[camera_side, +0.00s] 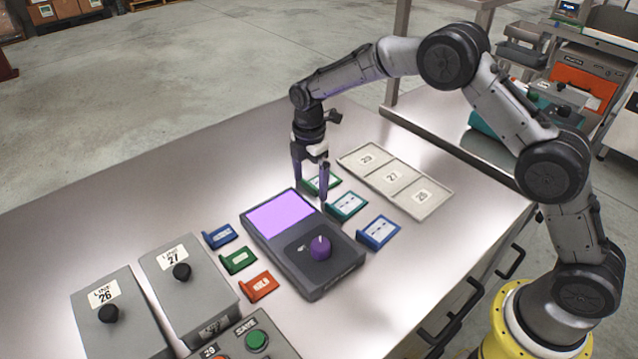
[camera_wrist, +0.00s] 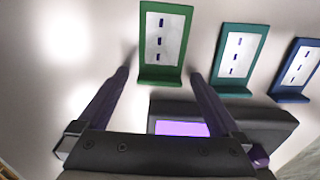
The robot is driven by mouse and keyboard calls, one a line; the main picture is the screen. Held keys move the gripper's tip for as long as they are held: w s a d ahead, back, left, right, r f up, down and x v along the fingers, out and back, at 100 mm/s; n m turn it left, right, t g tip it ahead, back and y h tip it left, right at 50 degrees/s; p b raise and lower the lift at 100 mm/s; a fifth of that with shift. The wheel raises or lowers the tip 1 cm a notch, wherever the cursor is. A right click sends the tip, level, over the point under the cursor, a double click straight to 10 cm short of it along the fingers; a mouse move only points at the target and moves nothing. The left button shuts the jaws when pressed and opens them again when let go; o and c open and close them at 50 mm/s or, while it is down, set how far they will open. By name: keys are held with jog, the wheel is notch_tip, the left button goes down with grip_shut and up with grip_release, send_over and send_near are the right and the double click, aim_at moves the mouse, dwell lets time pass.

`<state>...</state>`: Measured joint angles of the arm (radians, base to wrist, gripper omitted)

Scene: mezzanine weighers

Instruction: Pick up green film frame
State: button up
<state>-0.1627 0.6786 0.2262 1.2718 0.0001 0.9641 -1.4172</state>
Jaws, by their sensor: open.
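A green film frame (camera_side: 328,181) with a white, dark-marked insert lies behind the purple-screened device, partly hidden by my fingers. It also shows in the wrist view (camera_wrist: 147,72), with its ledge toward my gripper. My gripper (camera_side: 310,191) points down close to this frame. In the wrist view my gripper (camera_wrist: 160,78) is open and empty, its fingers apart on either side of the frame's ledge. I cannot tell whether they touch it. A second green frame (camera_side: 239,259) lies on the other side of the device, between a blue frame (camera_side: 220,236) and an orange-red one (camera_side: 259,287).
A teal frame (camera_side: 346,205) and a blue frame (camera_side: 379,232) lie beside the near green one. The device with a purple knob (camera_side: 320,248) stands close by. A numbered three-slot tray (camera_side: 407,199) lies behind. Grey boxes (camera_side: 190,290) occupy the front left.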

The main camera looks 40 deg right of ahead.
jog(key=c, duration=1.3)
jog(key=shift+r, duration=0.1)
jog(key=shift+c, duration=0.2)
